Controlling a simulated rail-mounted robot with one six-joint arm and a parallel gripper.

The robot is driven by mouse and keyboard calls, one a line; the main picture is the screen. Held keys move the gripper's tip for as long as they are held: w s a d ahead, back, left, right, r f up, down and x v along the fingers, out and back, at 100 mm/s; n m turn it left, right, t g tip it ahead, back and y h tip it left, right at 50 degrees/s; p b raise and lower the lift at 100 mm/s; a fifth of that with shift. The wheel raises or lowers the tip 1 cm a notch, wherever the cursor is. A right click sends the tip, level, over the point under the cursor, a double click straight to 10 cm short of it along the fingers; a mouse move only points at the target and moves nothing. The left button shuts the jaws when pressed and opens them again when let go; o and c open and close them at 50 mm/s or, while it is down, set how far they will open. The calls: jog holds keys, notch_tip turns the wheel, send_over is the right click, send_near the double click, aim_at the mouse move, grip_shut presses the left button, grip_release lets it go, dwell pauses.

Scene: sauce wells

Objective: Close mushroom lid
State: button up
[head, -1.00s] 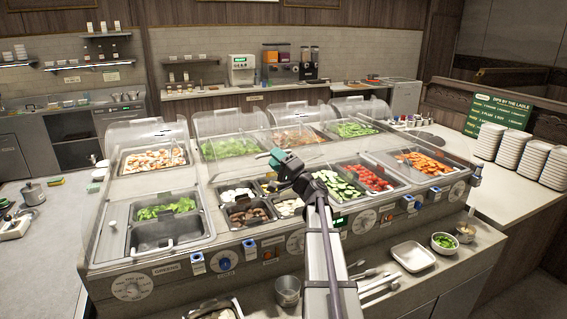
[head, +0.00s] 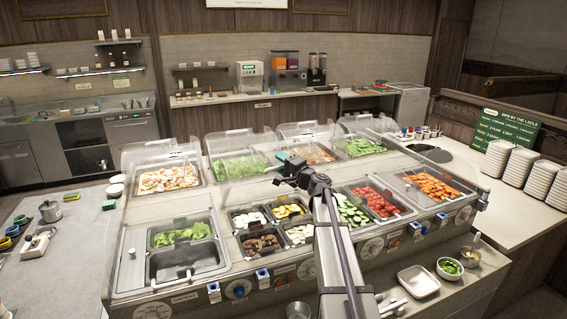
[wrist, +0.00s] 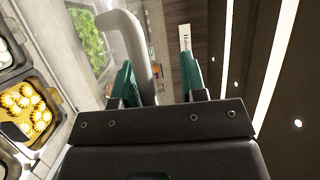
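My gripper (wrist: 158,78) is open, its two green fingers apart. A curved grey handle (wrist: 138,40) stands between the fingers in the wrist view, closer to the left finger. In the head view my gripper (head: 280,158) is over the counter, in front of the back row's middle pans. Raised clear lids stand behind the back pans, including a left lid (head: 158,152) and a third lid (head: 300,131). The far-left back pan (head: 168,179) holds pale brown pieces that look like mushrooms. The third pan (head: 312,153) holds brownish pieces, too small to identify. I cannot tell which lid carries the handle.
Green leaves fill the second back pan (head: 240,167). Front pans hold lettuce (head: 181,234), cucumber (head: 350,211), tomatoes (head: 377,201) and carrots (head: 432,186). A pan of yellow pieces (wrist: 37,112) is at left in the wrist view. Stacked white plates (head: 520,167) stand at right.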

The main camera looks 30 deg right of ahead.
jog(key=b+v, duration=0.2)
jog(key=v, duration=1)
jog(key=shift+f, duration=0.3)
jog(key=shift+s, duration=0.1)
jog(key=shift+c, duration=0.2)
jog(key=shift+g, duration=0.7)
jog(key=r+p, duration=0.4)
jog(key=p, duration=0.1)
jog(key=r+p, duration=0.2)
jog(key=p, duration=0.1)
jog(key=shift+a+r, duration=0.25)
jog(key=shift+a, duration=0.15)
jog(key=shift+c, duration=1.3)
jog(key=w+a+f, duration=0.1)
jog(key=w, duration=0.2)
jog(key=w+a+f+m+g+b, duration=0.1)
jog(key=w+f, duration=0.1)
jog(key=w, duration=0.1)
jog(key=w+a+f+g+h, duration=0.1)
jog(key=w+f, duration=0.1)
jog(key=w, duration=0.2)
jog(key=shift+f+m+b, duration=0.2)
jog(key=shift+m+b, duration=0.1)
jog(key=shift+b, duration=0.1)
